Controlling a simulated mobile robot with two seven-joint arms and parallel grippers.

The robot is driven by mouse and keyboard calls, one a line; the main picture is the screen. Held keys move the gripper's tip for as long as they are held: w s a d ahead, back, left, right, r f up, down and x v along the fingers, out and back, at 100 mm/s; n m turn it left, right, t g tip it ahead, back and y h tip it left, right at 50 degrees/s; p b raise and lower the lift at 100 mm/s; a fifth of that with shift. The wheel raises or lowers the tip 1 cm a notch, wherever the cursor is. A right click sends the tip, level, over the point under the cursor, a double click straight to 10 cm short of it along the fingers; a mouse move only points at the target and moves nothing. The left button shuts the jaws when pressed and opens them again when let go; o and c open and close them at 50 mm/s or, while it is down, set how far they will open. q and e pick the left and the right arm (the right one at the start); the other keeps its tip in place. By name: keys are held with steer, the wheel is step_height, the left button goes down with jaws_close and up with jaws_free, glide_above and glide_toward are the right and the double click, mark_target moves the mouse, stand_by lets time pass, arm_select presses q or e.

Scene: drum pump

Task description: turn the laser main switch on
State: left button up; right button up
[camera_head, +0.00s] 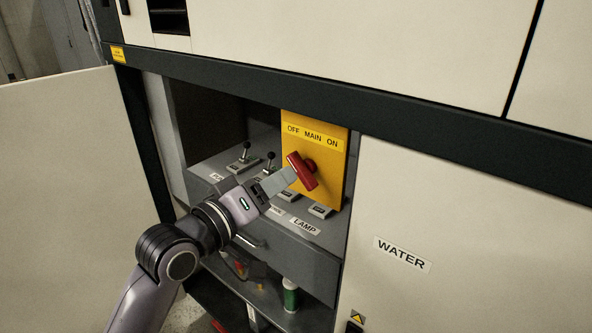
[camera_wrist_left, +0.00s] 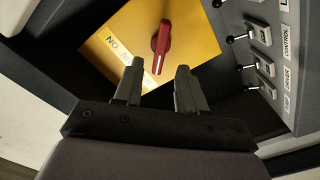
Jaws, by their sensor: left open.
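The laser main switch is a red handle (camera_head: 302,171) on a yellow plate (camera_head: 334,175) lettered OFF, MAIN, ON. In the head view the handle slants, its upper end leaning left towards the OFF side. My left gripper (camera_head: 288,177) is at the handle's left, its fingers partly overlapping it there. In the left wrist view the red handle (camera_wrist_left: 160,45) lies ahead, its near end between the two open fingertips of my gripper (camera_wrist_left: 158,70). I cannot tell whether the fingers touch it. My right gripper is not in view.
Small toggle levers (camera_head: 269,160) and labelled switches stand on the grey console (camera_head: 312,245), left of and below the plate. The WATER panel (camera_head: 440,265) is on the right. An open door (camera_head: 70,160) is on the left. A green-and-white bottle (camera_head: 290,295) stands on the shelf below.

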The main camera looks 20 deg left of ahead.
mark_target(296, 170)
arm_select(q)
steer(key=x, duration=0.5)
steer(key=shift+p, duration=0.3)
jaws_close()
